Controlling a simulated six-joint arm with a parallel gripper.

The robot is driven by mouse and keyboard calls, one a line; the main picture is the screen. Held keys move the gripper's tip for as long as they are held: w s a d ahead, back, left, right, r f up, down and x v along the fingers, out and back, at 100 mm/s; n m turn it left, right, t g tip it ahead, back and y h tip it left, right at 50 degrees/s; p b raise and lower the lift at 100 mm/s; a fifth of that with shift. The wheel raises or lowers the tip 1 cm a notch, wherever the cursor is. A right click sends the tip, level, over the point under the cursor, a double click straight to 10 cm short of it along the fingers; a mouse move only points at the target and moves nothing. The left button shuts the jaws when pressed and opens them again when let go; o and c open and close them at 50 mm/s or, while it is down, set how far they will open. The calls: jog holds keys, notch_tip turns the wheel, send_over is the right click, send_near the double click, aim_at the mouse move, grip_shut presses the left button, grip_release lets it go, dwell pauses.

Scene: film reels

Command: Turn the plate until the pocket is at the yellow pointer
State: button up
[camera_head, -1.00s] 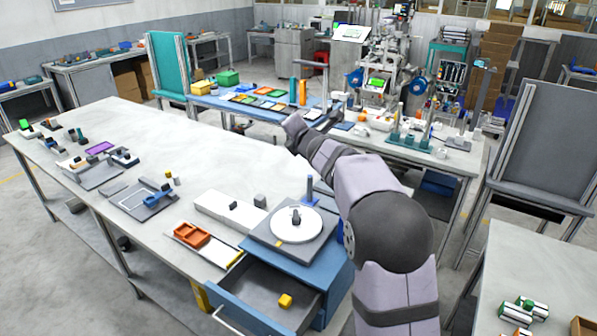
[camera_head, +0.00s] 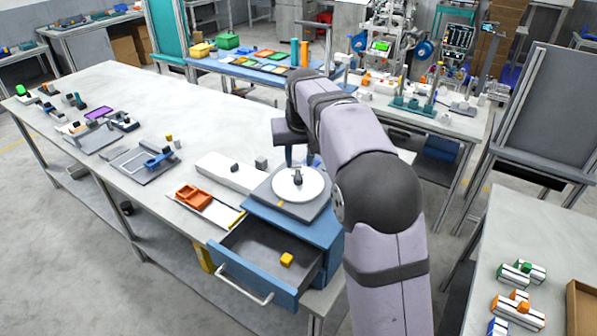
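The plate (camera_head: 287,189) is a white round disc with a dark upright knob (camera_head: 297,175) at its middle. It lies on a grey square base (camera_head: 308,211) on top of a blue drawer cabinet (camera_head: 321,235). A small yellow mark, which looks like the yellow pointer (camera_head: 280,203), sits at the plate's front edge. I cannot make out the pocket at this size. My gripper (camera_head: 289,160) points down just behind the plate, above and apart from the knob. Its fingers are dark and small, and I cannot tell whether they are open or shut.
The cabinet's drawer (camera_head: 252,288) stands open at the front with a yellow block (camera_head: 287,259) inside. An orange tray (camera_head: 193,196) and a long white block (camera_head: 228,172) lie to the left. A blue post (camera_head: 312,157) stands behind the plate, close to my gripper.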

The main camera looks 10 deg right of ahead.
aim_at(298, 175)
jog(key=shift+m, duration=0.3)
jog(key=shift+p+x, duration=1.3)
jog(key=shift+x, duration=2.4)
jog(key=shift+r, duration=0.1)
grip_shut()
